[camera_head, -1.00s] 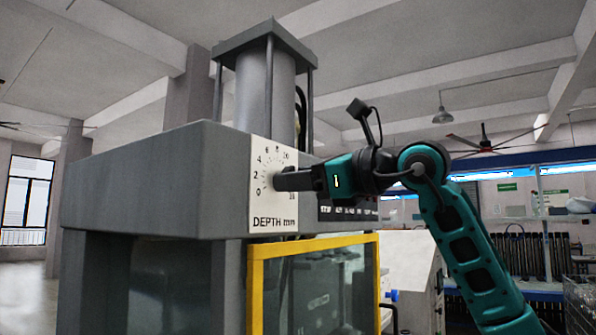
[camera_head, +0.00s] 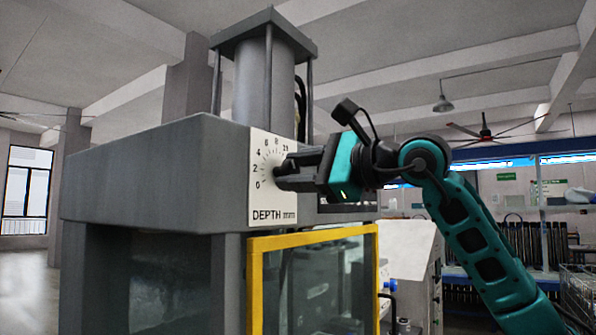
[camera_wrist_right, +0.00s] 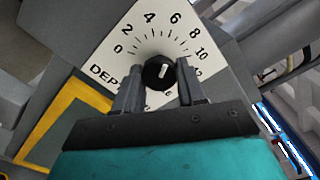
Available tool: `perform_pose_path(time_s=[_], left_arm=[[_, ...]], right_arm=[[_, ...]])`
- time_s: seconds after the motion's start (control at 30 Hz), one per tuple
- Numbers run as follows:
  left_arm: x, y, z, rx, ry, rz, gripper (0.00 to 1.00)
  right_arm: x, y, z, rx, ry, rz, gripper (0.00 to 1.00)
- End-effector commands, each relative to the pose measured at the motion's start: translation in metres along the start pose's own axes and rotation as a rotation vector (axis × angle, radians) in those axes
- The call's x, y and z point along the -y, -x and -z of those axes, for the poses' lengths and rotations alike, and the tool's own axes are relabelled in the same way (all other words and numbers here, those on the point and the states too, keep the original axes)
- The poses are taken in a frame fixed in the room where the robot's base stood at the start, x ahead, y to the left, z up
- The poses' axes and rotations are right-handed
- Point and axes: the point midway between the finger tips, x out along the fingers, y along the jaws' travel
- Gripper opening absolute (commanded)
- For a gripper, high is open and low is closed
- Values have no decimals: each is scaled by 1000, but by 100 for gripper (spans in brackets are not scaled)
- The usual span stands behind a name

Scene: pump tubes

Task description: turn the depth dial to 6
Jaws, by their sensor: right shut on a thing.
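The depth dial is a black round knob (camera_wrist_right: 159,73) with a short white mark, on a white scale plate (camera_head: 262,180) lettered DEPTH mm. In the right wrist view the mark points up and slightly right, roughly toward the 6; its exact reading I cannot tell. My right gripper (camera_head: 281,177) reaches the plate from the right in the head view and hides the knob there. In the right wrist view its two fingers (camera_wrist_right: 159,86) are shut on the knob, one on each side. My left gripper is in neither view.
The plate is on the front of a grey press head (camera_head: 150,178). A yellow-framed clear guard (camera_head: 255,290) stands below it. A dark panel beside the plate is mostly behind my right gripper. A grey column (camera_head: 265,80) rises above.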

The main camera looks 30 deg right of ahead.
Motion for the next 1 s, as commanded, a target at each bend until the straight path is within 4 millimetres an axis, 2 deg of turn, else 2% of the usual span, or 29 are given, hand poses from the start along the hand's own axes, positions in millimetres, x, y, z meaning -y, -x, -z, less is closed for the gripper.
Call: perform_pose_path(time_s=[0.5,0.53,0.8,1.0], left_arm=[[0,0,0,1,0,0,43],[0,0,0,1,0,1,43],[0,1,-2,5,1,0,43],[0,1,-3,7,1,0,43]], right_arm=[[0,0,0,1,19,0,9],[0,0,0,1,19,0,42],[0,0,0,1,18,0,66],[0,0,0,0,18,0,66]])
